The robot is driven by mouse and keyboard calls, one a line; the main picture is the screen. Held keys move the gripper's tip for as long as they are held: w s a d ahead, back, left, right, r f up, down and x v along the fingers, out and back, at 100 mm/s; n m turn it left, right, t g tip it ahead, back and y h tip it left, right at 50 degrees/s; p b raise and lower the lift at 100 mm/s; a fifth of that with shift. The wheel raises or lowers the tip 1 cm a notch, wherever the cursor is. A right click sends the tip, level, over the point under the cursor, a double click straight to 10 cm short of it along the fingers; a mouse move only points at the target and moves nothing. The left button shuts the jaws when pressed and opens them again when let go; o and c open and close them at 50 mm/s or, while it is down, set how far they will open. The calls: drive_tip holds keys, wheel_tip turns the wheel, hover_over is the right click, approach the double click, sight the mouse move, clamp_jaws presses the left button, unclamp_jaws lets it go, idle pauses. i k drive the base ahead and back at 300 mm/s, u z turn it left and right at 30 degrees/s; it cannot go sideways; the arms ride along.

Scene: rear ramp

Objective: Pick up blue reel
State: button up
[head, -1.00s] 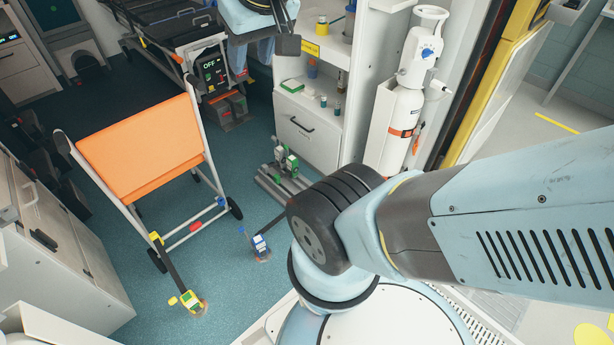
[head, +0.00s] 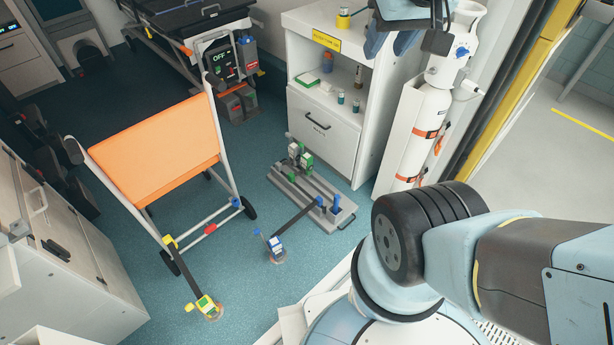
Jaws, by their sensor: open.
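The blue reel (head: 276,247) stands on the blue-green floor, right of the orange chair. A dark strap runs from it up to a blue fitting on the grey rail plate (head: 291,186). My gripper (head: 410,32) is at the top edge in front of the white cabinet and oxygen cylinder, far above and to the right of the reel. It is open, and nothing shows in it. Part of it is cut off by the picture's edge.
The orange folding chair (head: 157,152) stands to the left, with a yellow-green reel (head: 206,307) on the floor in front. A white cabinet (head: 322,128) and an oxygen cylinder (head: 428,125) stand behind. The floor around the blue reel is mostly clear.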

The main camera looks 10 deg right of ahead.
sight(275, 248)
drive_tip(key=z, duration=0.2)
drive_tip(key=i, duration=0.5)
drive_tip(key=u, duration=0.9)
drive_tip(key=k, duration=1.45)
drive_tip(key=z, duration=0.3)
drive_tip(key=i, duration=1)
drive_tip(key=u, duration=0.05)
